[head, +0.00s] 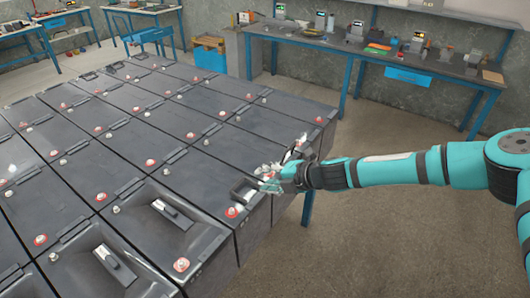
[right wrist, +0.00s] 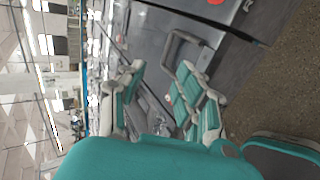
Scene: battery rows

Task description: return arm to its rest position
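My right arm reaches in from the right in the head view. Its right gripper (head: 272,178) is over the right edge of the battery rows (head: 135,170). In the right wrist view the two fingers of the right gripper (right wrist: 158,82) stand apart, with nothing visibly held between them. A dark loop handle (right wrist: 184,42) shows just beyond the fingers; the handle (head: 241,189) is also beside the fingertips in the head view. Whether a finger touches it I cannot tell. My left gripper is in neither view.
Grey batteries with red and pale terminals fill the left and middle. A blue-legged workbench (head: 375,52) with tools stands at the back right, and other benches stand at the back left. The floor (head: 375,245) right of the batteries is bare below my arm.

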